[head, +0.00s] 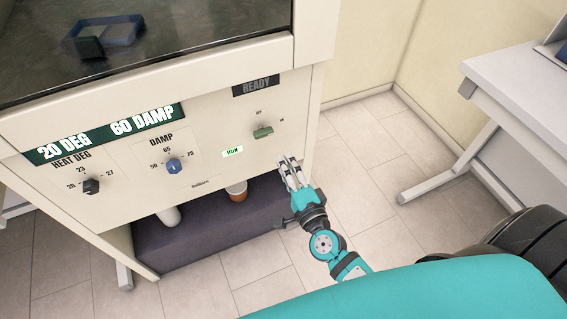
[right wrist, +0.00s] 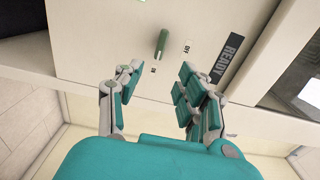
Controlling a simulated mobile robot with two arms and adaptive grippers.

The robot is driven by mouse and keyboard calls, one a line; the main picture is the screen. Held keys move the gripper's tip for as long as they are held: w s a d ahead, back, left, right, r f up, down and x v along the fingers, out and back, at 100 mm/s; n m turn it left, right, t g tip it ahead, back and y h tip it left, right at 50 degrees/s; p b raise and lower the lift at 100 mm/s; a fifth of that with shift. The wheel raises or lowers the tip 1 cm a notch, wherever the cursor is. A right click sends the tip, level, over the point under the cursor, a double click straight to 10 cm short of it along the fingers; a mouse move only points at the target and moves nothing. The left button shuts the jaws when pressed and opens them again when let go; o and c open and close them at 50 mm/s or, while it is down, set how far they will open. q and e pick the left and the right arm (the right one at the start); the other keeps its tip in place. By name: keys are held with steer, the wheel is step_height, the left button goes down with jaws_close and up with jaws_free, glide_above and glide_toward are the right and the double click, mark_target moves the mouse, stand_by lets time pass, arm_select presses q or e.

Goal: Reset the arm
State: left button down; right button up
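My right gripper (head: 290,170) is open and empty in front of the machine's lower right panel, just below and right of the green knob (head: 263,133). In the right wrist view, my right gripper (right wrist: 156,82) has its fingers spread wide. The green knob (right wrist: 162,42) stands beyond the fingertips, between them in the picture, with nothing touching it. Its long grip lies toward the small label on its right in the head view, not toward OFF. My left gripper is not in view.
The machine's front (head: 215,175) has a black knob (head: 91,186), a blue knob (head: 174,166), a RUN label (head: 232,151) and a READY sign (head: 256,86). Below is a dark box (head: 190,240) with cups. A white table (head: 520,90) stands right; floor between is clear.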

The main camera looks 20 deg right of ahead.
stand_by(0.3)
steer(key=s+f+n+g+y, duration=0.1)
steer(key=s+f+n+g, duration=0.4)
steer(key=f, duration=0.9)
steer(key=s+f+n+g+y, duration=0.1)
steer(key=s+f+n+g, duration=0.35)
steer(key=f, duration=0.95)
steer(key=s+d+f+n+g+h, duration=0.1)
steer(key=s+f, duration=0.4)
steer(key=s, duration=0.5)
steer(key=s+d+f+n+g+p, duration=0.1)
steer(key=s+f+n+g, duration=0.3)
steer(key=s, duration=0.5)
steer(key=s+d+f+n+g+h, duration=0.1)
steer(key=s+d+f+n+g, duration=0.1)
steer(key=s+f+n, duration=0.4)
steer(key=s+d+f, duration=0.1)
steer(key=s+f, duration=0.1)
steer(key=s, duration=0.2)
steer(key=shift+s+d+h, duration=0.15)
steer(key=shift+s+h, duration=0.15)
